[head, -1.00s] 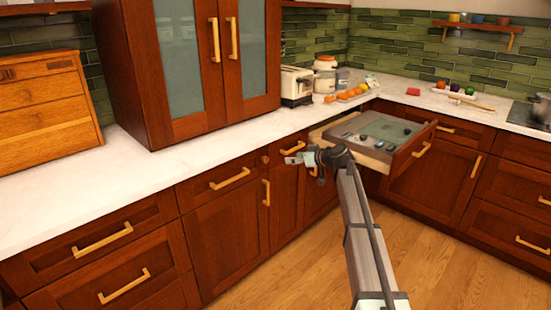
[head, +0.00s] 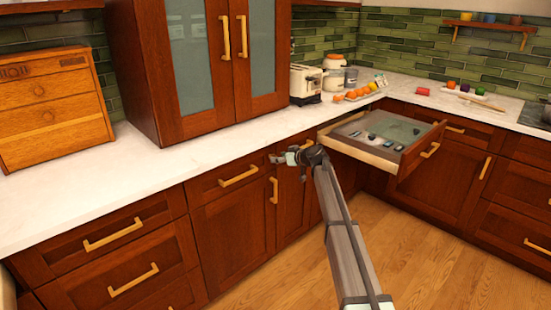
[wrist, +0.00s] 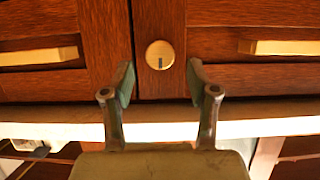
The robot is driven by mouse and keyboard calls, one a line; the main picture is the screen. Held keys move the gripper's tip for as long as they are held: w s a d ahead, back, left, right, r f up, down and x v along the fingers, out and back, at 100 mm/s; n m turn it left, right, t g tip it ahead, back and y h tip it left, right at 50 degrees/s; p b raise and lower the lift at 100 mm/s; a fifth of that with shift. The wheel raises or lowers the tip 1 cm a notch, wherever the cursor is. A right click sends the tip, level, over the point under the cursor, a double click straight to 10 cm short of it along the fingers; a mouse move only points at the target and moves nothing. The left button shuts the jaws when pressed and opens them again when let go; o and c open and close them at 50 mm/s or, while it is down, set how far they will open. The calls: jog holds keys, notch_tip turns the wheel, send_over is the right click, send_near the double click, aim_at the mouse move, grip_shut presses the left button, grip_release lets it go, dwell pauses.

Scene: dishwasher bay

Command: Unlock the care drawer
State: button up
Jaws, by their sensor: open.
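A round brass-coloured lock knob (wrist: 160,55) with a dark slot sits on the narrow wooden stile between two drawer fronts in the wrist view. My gripper (wrist: 161,72) is open, with one finger on each side of the knob and nothing held. Its fingers look apart from the knob. In the head view my gripper (head: 280,157) is at the cabinet front just under the counter edge and hides the knob. A closed drawer (head: 240,178) with a bar handle is left of it. I see no label telling which drawer is the care drawer.
An open drawer (head: 358,151) with several small items juts out to the right of my gripper. The white counter (head: 190,152) runs above the cabinets. A toaster (head: 306,83) and oranges stand behind. The wooden floor (head: 400,250) is clear.

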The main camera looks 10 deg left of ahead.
jog(key=x, duration=0.3)
jog(key=shift+a+f, duration=0.1)
grip_shut()
